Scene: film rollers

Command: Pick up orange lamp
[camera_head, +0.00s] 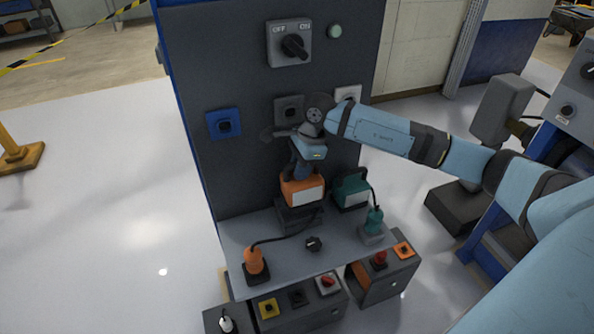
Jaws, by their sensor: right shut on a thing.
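The orange lamp (302,190), a boxy orange body with a pale front panel, is at the back of the grey shelf (335,248), close to the dark panel. My right gripper (301,174) reaches down from above and is shut on the top of the lamp. The fingers and the lamp's handle are partly hidden by the wrist. A dark block (298,216) shows below the lamp; I cannot tell whether they touch. My left gripper is not in view.
A teal lamp (351,190) stands close on the right. Button boxes (300,302) sit below. An OFF/ON switch (289,44) is above.

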